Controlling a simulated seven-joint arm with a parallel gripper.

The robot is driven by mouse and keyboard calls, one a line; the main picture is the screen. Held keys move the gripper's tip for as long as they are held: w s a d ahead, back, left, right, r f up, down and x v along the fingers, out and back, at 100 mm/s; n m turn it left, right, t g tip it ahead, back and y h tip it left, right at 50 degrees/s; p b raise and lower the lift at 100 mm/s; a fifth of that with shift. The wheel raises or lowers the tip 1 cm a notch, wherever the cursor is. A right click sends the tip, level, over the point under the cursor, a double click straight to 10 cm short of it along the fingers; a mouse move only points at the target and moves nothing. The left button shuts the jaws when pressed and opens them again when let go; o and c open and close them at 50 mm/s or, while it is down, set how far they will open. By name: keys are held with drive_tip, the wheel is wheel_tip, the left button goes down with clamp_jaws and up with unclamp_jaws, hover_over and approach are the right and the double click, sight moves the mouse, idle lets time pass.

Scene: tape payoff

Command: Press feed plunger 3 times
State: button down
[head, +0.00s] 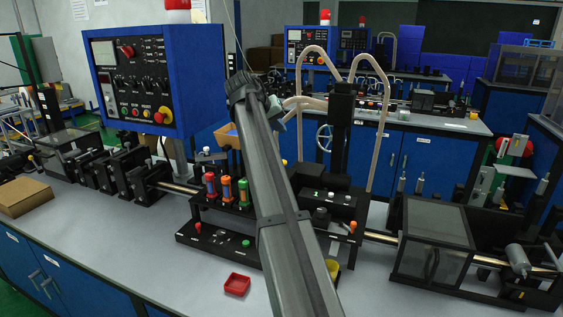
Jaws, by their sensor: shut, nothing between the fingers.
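My arm (285,230) rises from the bottom of the head view and crosses the middle of the machine bench. Its upper end is a dark ribbed joint (244,88) with a pale part beside it. My gripper's fingers do not show; they may be hidden behind the arm. I cannot tell for sure which part is the feed plunger. Candidates near the arm are a dark round knob (321,214) just right of it, and red, orange and green cylinders (226,188) on a black rack left of it. Parts of the machine behind the arm are hidden.
A blue control box (150,80) stands at the left. A red tray (237,284) and part of a yellow one (332,268) lie in front. A clear-sided cover (435,240) is at the right. The grey bench top (130,245) is free at the front left.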

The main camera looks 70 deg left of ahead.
drive_tip(key=shift+f, duration=3.85)
drive_tip(key=shift+f, duration=0.15)
drive_tip(key=shift+f, duration=0.25)
drive_tip(key=shift+f, duration=1.3)
idle(0.5)
drive_tip(key=shift+r, duration=1.75)
